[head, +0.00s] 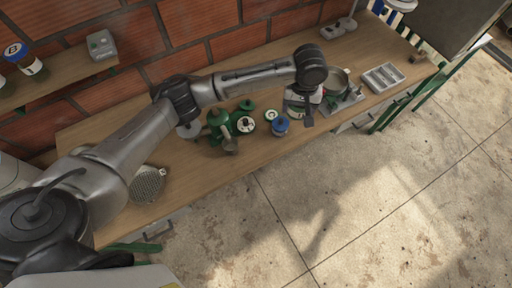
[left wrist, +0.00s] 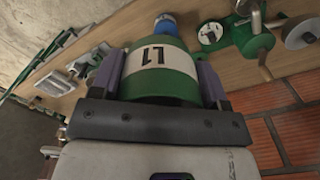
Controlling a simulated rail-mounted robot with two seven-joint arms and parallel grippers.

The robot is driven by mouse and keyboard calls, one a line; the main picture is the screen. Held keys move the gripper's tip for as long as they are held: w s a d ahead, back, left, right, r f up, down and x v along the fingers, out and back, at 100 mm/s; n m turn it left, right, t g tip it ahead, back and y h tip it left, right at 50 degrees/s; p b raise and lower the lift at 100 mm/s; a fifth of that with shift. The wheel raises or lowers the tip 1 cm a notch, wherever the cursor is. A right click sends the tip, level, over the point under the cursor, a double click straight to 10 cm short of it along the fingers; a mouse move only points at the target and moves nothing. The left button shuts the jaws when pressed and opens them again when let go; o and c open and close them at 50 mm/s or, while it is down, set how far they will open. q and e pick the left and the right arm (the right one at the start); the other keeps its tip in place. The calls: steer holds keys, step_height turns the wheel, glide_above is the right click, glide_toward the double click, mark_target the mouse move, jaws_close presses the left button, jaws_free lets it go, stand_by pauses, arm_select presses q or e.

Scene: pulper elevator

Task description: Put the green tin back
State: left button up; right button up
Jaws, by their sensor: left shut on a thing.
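The green tin (left wrist: 160,75), with a white band marked L1, sits between the two fingers of my left gripper (left wrist: 157,82) in the left wrist view. The gripper is shut on it. In the head view my left gripper (head: 299,103) is over the far right half of the wooden bench, and part of the tin (head: 296,112) shows white and green beneath it. The arm hides much of it. I cannot tell whether the tin touches the bench. My right gripper is not in view.
A blue-topped container (head: 281,124) stands close left of the held tin. Left of it is a green machine (head: 218,126) with a white dial. A shelf (head: 62,72) is at upper left.

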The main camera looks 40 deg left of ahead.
arm_select(q)
steer(key=w+a+f+n+b, duration=0.1)
steer(key=w+f+n+b, duration=0.15)
steer(key=f, duration=0.75)
steer(key=n+b, duration=0.2)
steer(key=b, duration=0.2)
glide_above(257, 141)
steer(key=shift+m, duration=0.25)
step_height(257, 141, down, 17)
steer(key=shift+d+f+b, duration=0.1)
steer(key=shift+f+b, duration=0.3)
steer(key=shift+f, duration=1.55)
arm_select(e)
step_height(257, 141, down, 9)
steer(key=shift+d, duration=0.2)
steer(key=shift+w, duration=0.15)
arm_select(q)
steer(key=shift+f, duration=0.2)
steer(key=o, duration=1)
steer(key=shift+c, duration=0.2)
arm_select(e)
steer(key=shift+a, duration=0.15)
